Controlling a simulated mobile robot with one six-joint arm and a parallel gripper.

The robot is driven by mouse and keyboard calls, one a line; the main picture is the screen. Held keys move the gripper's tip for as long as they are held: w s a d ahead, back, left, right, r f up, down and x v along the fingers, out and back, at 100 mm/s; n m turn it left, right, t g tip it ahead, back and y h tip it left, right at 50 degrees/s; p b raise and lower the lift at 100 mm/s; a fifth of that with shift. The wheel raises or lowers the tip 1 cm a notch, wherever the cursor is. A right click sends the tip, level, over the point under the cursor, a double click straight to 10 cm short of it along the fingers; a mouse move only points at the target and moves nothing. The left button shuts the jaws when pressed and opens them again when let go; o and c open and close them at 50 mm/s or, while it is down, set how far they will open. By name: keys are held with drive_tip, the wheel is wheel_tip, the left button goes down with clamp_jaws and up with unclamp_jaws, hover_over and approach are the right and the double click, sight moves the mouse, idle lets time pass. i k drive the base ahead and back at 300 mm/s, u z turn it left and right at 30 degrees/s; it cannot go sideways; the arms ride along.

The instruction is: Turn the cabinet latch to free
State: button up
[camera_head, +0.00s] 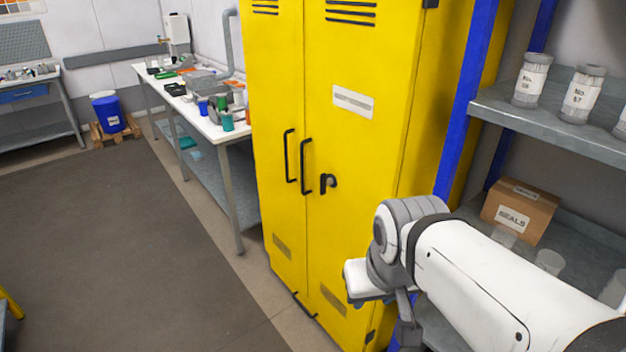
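The yellow cabinet (355,220) stands upright in the middle of the view with both doors closed. Its latch (327,183) is a small dark lever on the right door, just right of the door handle (306,167). The latch has a round hub at its right, and a short part hangs down on its left. My gripper (407,334) is at the lower edge of the picture, below and right of the latch and clearly apart from it. My own wrist partly hides it, and its fingertips do not show clearly.
A shelf rack with a blue post (468,90) stands right of the cabinet. It holds jars (531,80) and a cardboard SEALS box (519,210) near my arm. A cluttered white-topped bench (205,120) is left of the cabinet. The dark floor mat (110,230) is clear.

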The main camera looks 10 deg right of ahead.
sight(323, 183)
drive_tip(key=u, duration=0.55)
drive_tip(key=i, duration=0.65)
drive_tip(key=u, duration=0.3)
